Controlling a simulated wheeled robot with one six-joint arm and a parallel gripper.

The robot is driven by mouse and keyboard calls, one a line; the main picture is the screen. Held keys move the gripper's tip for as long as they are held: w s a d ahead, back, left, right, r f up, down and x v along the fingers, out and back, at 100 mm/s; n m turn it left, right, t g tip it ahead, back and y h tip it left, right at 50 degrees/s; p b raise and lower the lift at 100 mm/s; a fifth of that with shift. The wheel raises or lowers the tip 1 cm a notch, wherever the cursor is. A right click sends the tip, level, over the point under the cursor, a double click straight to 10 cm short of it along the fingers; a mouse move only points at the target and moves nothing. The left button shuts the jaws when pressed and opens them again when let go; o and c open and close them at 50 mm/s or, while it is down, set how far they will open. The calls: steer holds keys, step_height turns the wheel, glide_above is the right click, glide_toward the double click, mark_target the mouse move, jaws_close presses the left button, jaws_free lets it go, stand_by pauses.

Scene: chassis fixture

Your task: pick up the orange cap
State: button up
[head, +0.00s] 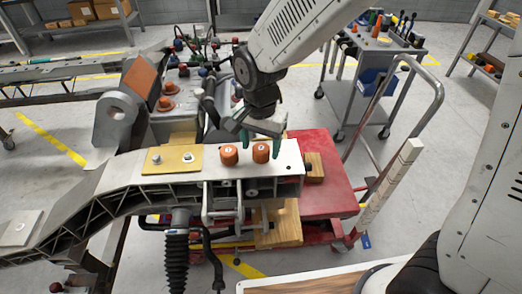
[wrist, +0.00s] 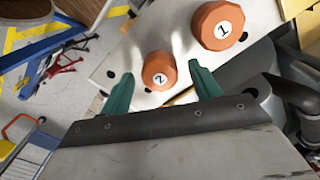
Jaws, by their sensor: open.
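Two orange caps stand on the light metal chassis rail (head: 205,172). In the wrist view, the cap marked 2 (wrist: 159,71) lies between the two green fingertips, with a gap on each side. The cap marked 1 (wrist: 218,25) is beyond it, to the upper right, outside the fingers. In the head view, the right cap (head: 261,153) is under my gripper (head: 260,142), and the left cap (head: 229,155) is beside it, to the left. The labels are too small to read there. My gripper is open and empty, its fingers pointing down at the right cap.
A tan plate (head: 172,160) with bolts lies on the rail left of the caps. A red cart (head: 325,190) with wooden blocks is below and to the right. A fixture with red and blue fittings (head: 180,92) stands behind. A grey tool trolley (head: 375,62) is farther back.

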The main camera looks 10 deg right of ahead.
steer(key=shift+f, duration=0.85)
steer(key=c, duration=1.2)
steer(key=shift+c, duration=0.2)
steer(key=shift+r, duration=0.1)
steer(key=shift+r, duration=0.6)
step_height(320, 180, up, 2)
steer(key=shift+r, duration=0.1)
steer(key=s+a+r, duration=0.1)
steer(key=s+a, duration=0.8)
steer(key=s, duration=0.4)
steer(key=shift+r, duration=0.2)
steer(key=shift+a, duration=0.15)
